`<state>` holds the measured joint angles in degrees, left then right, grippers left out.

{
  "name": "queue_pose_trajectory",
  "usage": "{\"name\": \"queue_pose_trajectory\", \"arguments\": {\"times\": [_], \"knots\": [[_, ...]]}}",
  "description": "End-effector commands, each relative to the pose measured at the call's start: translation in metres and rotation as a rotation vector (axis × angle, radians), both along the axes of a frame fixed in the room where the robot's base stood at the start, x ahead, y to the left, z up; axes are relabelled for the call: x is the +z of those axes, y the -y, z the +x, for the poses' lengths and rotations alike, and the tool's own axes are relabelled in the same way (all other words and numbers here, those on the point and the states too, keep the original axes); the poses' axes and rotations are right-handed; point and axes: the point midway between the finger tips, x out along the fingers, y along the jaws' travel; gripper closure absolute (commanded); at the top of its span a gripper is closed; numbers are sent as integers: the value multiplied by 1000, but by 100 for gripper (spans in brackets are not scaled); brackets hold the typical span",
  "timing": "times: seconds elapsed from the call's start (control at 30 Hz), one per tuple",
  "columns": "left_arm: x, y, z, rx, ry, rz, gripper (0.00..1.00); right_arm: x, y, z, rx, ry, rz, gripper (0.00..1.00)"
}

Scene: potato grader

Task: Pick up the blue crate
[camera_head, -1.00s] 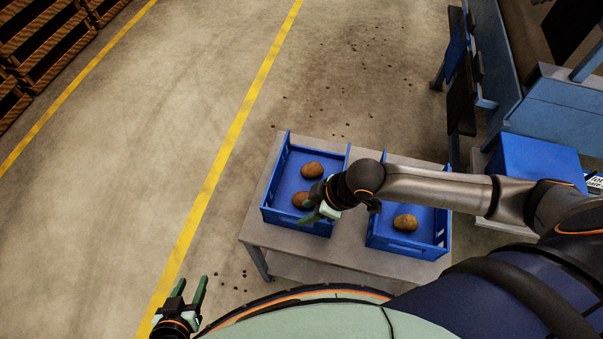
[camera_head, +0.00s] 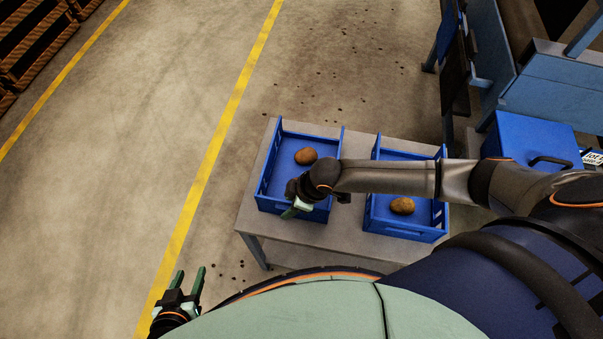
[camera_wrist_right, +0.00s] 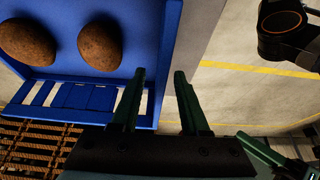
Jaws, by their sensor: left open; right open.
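Two blue crates stand side by side on a grey table in the head view. The left crate (camera_head: 269,182) shows one potato (camera_head: 306,156); the right crate (camera_head: 405,232) shows another (camera_head: 402,205). My right gripper (camera_head: 294,208) is open at the near wall of the left crate and hides part of it. In the right wrist view, the open fingers (camera_wrist_right: 160,76) lie on either side of a blue crate wall (camera_wrist_right: 168,45), with two potatoes inside that crate. I cannot tell how deep the fingers reach. My left gripper (camera_head: 190,276) is open and empty, left of the table.
The grey table (camera_head: 310,233) has a bare strip in front of the crates. A blue box with a black handle (camera_head: 530,145) and a blue machine frame (camera_head: 560,100) stand at the right. Wooden pallets (camera_head: 35,45) are at the upper left.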

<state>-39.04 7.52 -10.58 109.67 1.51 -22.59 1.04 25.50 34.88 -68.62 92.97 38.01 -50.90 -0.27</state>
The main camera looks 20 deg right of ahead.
Motion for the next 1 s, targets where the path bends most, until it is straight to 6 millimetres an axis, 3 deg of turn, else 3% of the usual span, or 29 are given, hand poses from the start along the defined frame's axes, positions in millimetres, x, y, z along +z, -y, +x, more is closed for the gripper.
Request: {"name": "queue_pose_trajectory", "arguments": {"times": [0.13, 0.4, 0.8, 1.0], "knots": [[-4, 0, 0, 0, 0, 0, 50, -15, -4, 3, 0, -1, -1, 55], [-4, 0, 1, 0, 2, 0, 50, -17, -5, 3, 0, -1, -1, 55], [-3, 0, 1, 1, 3, 0, 50, -17, -5, 3, -1, -1, -1, 99], [-3, 0, 2, 1, 3, 0, 50, -17, -4, 3, -1, -1, -1, 100]]}}
